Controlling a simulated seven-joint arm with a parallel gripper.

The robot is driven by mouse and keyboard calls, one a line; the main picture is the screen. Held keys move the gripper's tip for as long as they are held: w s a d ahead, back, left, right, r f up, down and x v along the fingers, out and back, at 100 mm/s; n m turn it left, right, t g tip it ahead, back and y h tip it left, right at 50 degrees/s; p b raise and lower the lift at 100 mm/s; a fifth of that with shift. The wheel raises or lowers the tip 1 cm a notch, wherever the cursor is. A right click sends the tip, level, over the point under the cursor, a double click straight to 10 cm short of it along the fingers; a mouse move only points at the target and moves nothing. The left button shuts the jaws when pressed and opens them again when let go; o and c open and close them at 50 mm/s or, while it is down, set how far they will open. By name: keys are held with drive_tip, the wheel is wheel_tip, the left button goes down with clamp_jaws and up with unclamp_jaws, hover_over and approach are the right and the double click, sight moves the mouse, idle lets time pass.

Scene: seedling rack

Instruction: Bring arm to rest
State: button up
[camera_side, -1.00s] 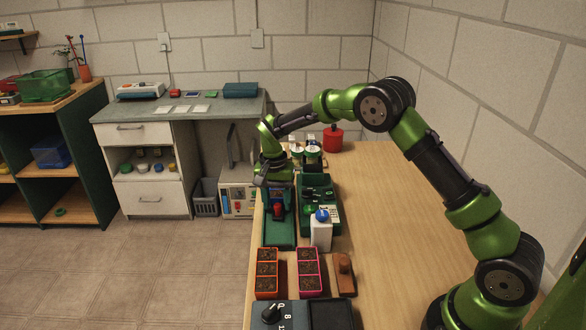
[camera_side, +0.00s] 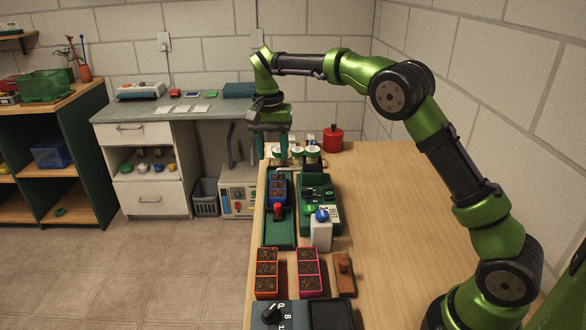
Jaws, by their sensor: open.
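My green and black arm reaches from the lower right over the wooden bench. Below and nearer the camera, a blue tray with soil cells (camera_side: 278,188) sits on a dark green rack (camera_side: 280,236). A red knob (camera_side: 278,211) stands at the tray's near end. The gripper is clear of the tray, with a visible gap between them.
A green device (camera_side: 318,196) and a white bottle with blue cap (camera_side: 321,232) stand right of the rack. Orange (camera_side: 267,272) and pink (camera_side: 309,270) soil trays are nearer. White-lidded jars (camera_side: 312,152) and a red canister (camera_side: 333,138) stand behind. The bench's right side (camera_side: 400,230) is clear.

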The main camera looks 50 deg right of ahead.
drive_tip(key=shift+r, duration=0.85)
drive_tip(key=s+a+r+n+t, duration=0.1)
drive_tip(key=s+n+t, duration=0.1)
drive_tip(key=s, duration=0.7)
drive_tip(key=s+a+r+n+t+y, duration=0.1)
drive_tip(key=s+a+n+t, duration=0.1)
drive_tip(key=s, duration=0.8)
drive_tip(key=s+a+r+n+t+y, duration=0.1)
drive_tip(key=s+n+t, duration=0.1)
drive_tip(key=s, duration=0.8)
drive_tip(key=shift+a+r+n+t, duration=0.3)
drive_tip(key=shift+r+n+t, duration=0.1)
drive_tip(key=shift+t, duration=0.4)
